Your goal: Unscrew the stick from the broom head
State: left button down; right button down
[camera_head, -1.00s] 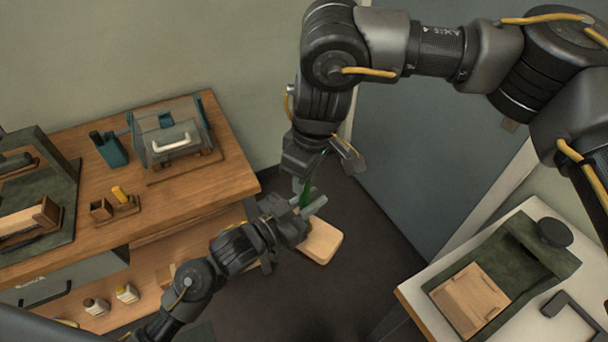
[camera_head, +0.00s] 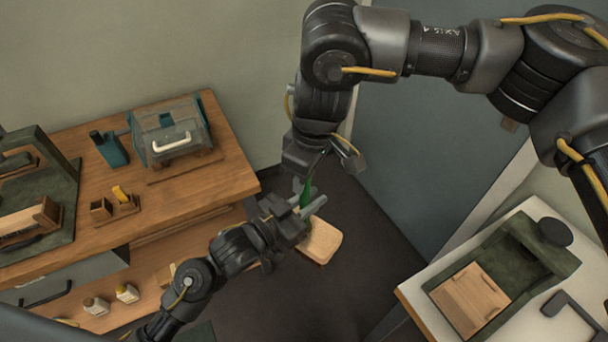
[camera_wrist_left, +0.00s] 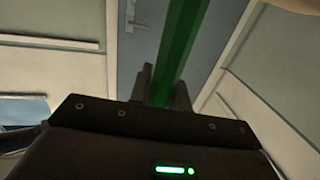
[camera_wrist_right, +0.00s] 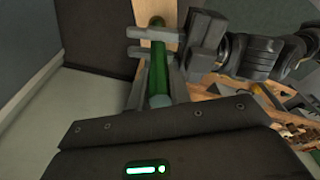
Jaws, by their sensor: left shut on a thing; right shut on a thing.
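The green stick (camera_head: 308,192) runs between my two grippers in the head view. The pale wooden broom head (camera_head: 322,242) is at its lower end, above the dark floor. My right gripper (camera_head: 305,182) comes from above, and in the right wrist view the stick (camera_wrist_right: 158,75) lies between its fingers. My left gripper (camera_head: 312,209) comes from the left and is shut on the stick close to the broom head. The left wrist view shows the stick (camera_wrist_left: 180,50) between its fingers. The joint between stick and broom head is mostly hidden by my left gripper.
A wooden workbench (camera_head: 215,195) stands at left with a teal-grey case (camera_head: 175,145) and small holders. A white table (camera_head: 415,290) at lower right carries a dark green fixture (camera_head: 545,262) with a wooden block (camera_head: 468,300). The floor (camera_head: 375,240) between them is clear.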

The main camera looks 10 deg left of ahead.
jog(key=shift+w, duration=0.1)
jog(key=c, duration=1.3)
grip_release()
jog(key=shift+r, duration=2.3)
